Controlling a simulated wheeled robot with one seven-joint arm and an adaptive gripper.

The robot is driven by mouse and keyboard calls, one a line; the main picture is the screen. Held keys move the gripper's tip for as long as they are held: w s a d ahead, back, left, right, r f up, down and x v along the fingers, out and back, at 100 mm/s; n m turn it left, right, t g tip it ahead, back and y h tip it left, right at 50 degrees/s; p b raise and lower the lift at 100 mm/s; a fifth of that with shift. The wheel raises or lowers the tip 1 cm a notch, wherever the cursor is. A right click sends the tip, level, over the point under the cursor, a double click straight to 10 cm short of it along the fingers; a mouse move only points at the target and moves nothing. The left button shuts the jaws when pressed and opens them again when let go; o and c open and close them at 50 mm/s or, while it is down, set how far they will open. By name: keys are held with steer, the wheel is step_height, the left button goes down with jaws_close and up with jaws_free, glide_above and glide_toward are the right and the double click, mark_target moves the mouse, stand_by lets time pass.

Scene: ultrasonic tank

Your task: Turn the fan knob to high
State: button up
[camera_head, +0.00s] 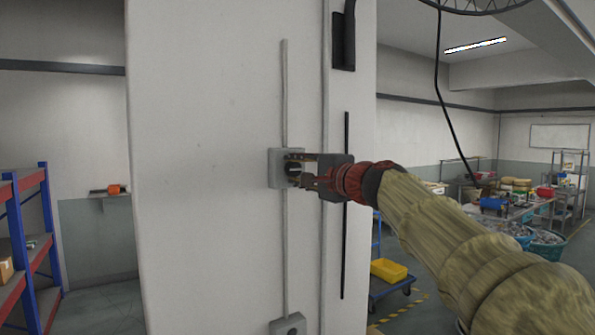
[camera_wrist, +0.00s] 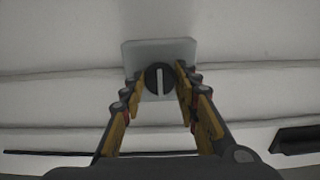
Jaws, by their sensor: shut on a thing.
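The fan knob (camera_wrist: 159,80) is a round black dial with a pale bar across it, on a light grey square plate (camera_wrist: 137,53) fixed to the white wall. In the wrist view the bar runs up and down the picture. The plate also shows in the head view (camera_head: 275,168), with the knob (camera_head: 292,167) partly hidden by my fingers. My gripper (camera_wrist: 158,84) comes at the knob from the right in the head view (camera_head: 296,170). Its two fingers are shut on the knob, one on each side. No setting marks can be read.
Thin conduits run up and down the wall from the plate, with a second grey box (camera_head: 288,324) below. A black strip (camera_head: 346,205) and a dark holder (camera_head: 343,40) are on the wall to the right. A yellow bin (camera_head: 389,270) on a blue cart stands beyond the wall.

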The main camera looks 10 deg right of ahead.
stand_by(0.3)
steer(key=o, duration=1.1)
steer(key=shift+o, duration=0.2)
steer(key=v, duration=1.2)
